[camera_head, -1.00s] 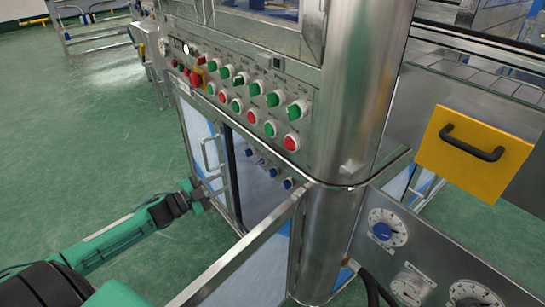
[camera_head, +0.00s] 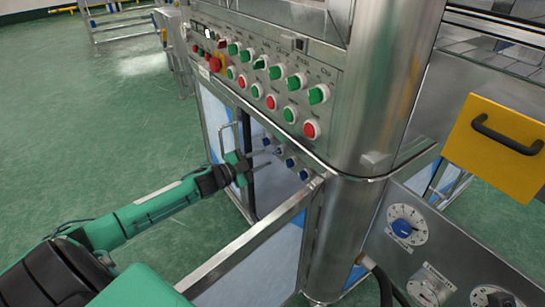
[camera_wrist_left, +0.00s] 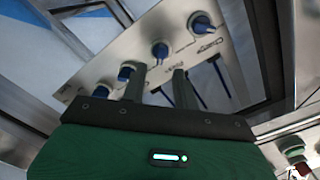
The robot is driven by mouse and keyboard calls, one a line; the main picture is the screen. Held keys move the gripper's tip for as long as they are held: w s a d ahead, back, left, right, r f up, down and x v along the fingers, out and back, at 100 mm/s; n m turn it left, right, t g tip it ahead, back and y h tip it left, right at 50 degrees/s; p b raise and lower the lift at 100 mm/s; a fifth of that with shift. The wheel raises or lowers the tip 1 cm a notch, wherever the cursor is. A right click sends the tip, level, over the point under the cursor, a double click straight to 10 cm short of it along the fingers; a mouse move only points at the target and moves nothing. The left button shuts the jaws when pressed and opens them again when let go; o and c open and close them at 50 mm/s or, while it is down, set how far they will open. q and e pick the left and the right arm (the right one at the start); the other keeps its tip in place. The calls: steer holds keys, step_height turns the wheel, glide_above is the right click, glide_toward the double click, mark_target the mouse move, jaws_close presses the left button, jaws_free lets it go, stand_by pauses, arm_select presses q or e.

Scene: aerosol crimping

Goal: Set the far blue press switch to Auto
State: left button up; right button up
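The far blue press switch (camera_head: 268,139) is at the far end of a slanting row of blue knobs inside the open cabinet, in the head view. It is small there, and its setting cannot be read. My left gripper (camera_head: 270,158) reaches in from the left, its fingers in front of the far part of the row. The left wrist view shows its two fingers (camera_wrist_left: 159,72) apart with nothing between them. Beyond them is a metal plate with blue knobs (camera_wrist_left: 160,50) and partly readable labels. Which knob there is the far one I cannot tell. My right gripper is not in view.
Red and green buttons (camera_head: 310,130) line the panel above. A dial panel (camera_head: 400,265) and yellow drawer front (camera_head: 495,135) are at right.

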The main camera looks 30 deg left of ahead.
mark_target(275, 153)
arm_select(q)
steer(key=shift+b+x, duration=0.55)
steer(key=shift+x, duration=1.85)
jaws_close()
